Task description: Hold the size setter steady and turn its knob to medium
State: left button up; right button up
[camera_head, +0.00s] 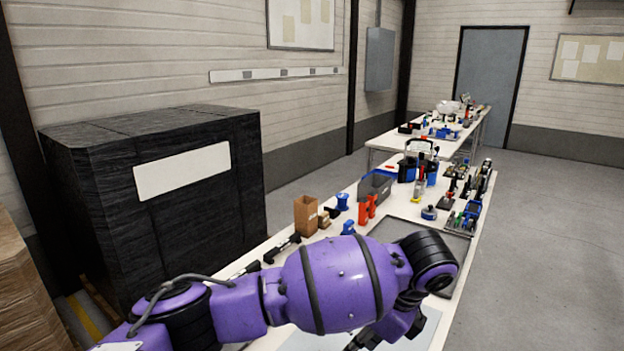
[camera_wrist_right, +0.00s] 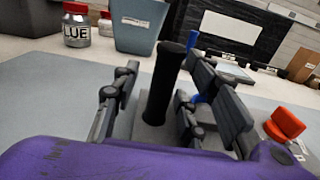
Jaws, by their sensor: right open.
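My right gripper (camera_wrist_right: 160,75) is open in the right wrist view, its two dark fingers apart. A black upright cylinder (camera_wrist_right: 167,85), like a handle or post, shows between the fingers; I cannot tell whether it touches them. It may be part of the size setter, but no knob or size marking is readable. In the head view a purple arm of mine comes in from the lower left and covers the near table. Dark parts at its end, perhaps my left gripper (camera_head: 365,340), show at the bottom edge; their opening is hidden.
In the wrist view a glue jar (camera_wrist_right: 76,25), a grey-blue bin (camera_wrist_right: 139,24) and a red object (camera_wrist_right: 285,123) stand around. In the head view, a cardboard box (camera_head: 306,215), orange-red items (camera_head: 367,206) and a blue round item (camera_head: 429,213) are on the long table.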

jog(key=v, duration=1.2)
jog(key=b+v, duration=0.1)
jog(key=v, duration=0.4)
jog(key=shift+s+d+f+b, duration=0.1)
jog(key=shift+s+d+b, duration=0.1)
jog(key=shift+d+b, duration=0.1)
pick_arm(q)
jog(key=shift+g, duration=0.3)
jog(key=f, duration=0.4)
jog(key=shift+s+f, duration=0.15)
jog(key=shift+s, duration=0.15)
pick_arm(e)
jog(key=shift+s+d, duration=0.3)
jog(key=shift+d, duration=0.25)
pick_arm(q)
jog(key=shift+d, duration=0.1)
